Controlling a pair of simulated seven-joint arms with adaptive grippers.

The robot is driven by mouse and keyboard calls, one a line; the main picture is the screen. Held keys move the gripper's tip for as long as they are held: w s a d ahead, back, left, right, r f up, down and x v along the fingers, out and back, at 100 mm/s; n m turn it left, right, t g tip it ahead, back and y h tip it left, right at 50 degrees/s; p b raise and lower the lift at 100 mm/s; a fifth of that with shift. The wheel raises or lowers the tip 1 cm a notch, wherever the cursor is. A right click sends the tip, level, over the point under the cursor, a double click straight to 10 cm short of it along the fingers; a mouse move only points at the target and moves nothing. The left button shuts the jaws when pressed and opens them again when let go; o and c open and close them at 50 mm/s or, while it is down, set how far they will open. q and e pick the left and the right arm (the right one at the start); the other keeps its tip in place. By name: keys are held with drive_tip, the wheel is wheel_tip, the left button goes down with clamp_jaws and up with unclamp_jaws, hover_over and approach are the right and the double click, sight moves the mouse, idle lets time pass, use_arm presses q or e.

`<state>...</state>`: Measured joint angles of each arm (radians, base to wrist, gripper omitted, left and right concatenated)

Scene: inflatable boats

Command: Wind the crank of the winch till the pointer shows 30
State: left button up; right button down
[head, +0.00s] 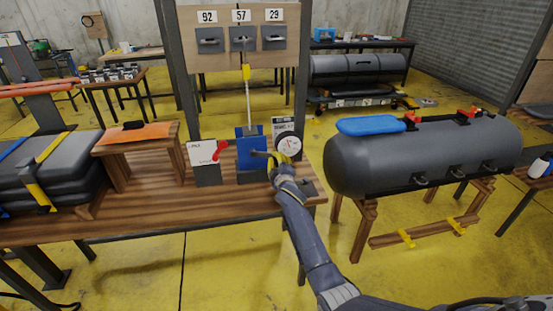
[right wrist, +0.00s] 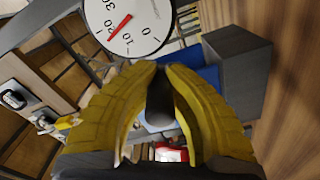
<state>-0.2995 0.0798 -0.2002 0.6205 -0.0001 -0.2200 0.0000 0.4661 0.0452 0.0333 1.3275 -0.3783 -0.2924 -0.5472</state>
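The winch (head: 251,155) is a blue unit on the wooden bench, with a strap running up from it. Its dark crank handle (head: 261,154) sticks out toward my right gripper (head: 276,163). In the right wrist view, the yellow fingers of this gripper (right wrist: 161,68) close around the dark grip of the crank (right wrist: 160,104). The round white dial (head: 289,146) stands right behind the gripper. In the right wrist view the dial (right wrist: 125,28) is partly cut off; its red pointer points close to 20, slightly on the 10 side. My left gripper is not in view.
A white panel with a red lever (head: 206,153) stands left of the winch. A grey inflatable tube (head: 420,158) lies on a wooden stand at right. A wooden stool (head: 136,145) and grey folded boats (head: 60,160) are on the left. The bench's front stretch is clear.

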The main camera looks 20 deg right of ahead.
drive_tip(key=shift+a, duration=0.3)
drive_tip(key=c, duration=1.2)
unclamp_jaws()
drive_tip(key=shift+w, duration=0.15)
drive_tip(key=shift+s+d, duration=0.1)
drive_tip(key=shift+s, duration=0.35)
drive_tip(key=s+a, duration=0.2)
drive_tip(key=s, duration=0.9)
